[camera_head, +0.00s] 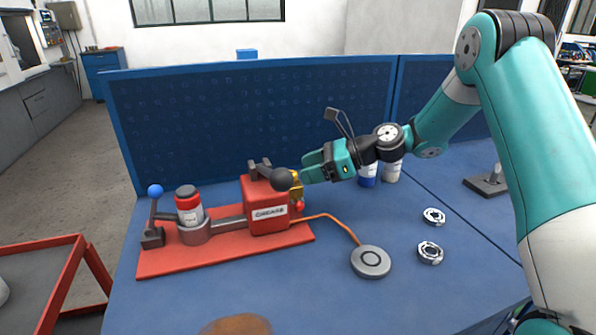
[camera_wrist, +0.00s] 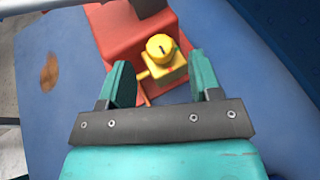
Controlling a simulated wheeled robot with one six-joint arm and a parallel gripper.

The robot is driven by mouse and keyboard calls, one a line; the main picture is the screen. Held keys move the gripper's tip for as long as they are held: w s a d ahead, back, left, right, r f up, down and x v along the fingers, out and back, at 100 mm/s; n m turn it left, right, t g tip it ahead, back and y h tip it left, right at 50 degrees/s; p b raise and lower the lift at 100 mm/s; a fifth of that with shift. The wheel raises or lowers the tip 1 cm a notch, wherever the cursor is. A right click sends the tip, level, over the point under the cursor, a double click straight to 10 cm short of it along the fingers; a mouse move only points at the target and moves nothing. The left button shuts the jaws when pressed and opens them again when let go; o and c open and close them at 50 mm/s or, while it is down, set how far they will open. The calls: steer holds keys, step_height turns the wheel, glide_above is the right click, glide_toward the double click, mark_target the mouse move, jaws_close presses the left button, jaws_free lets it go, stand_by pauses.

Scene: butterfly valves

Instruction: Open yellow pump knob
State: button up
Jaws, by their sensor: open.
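The yellow pump knob (camera_wrist: 161,47) is round with a dark slot line on its top. It sits on a yellow block (camera_wrist: 172,72) at the side of the red grease pump (camera_head: 267,205). In the wrist view my gripper (camera_wrist: 162,80) is open, with its teal fingers on either side of the yellow block and a gap visible at each side. In the head view my gripper (camera_head: 306,172) is at the pump's right side, and only a sliver of the yellow part (camera_head: 296,187) shows; the knob's top is largely hidden there.
A black ball (camera_head: 283,179) on the pump's handle is close to my gripper. A red cap (camera_head: 300,206) and orange hose lead to a grey disc (camera_head: 371,261). Blue and white bottles (camera_head: 392,172) stand behind the arm.

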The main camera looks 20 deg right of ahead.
mark_target(295, 173)
steer(key=shift+x, duration=1.7)
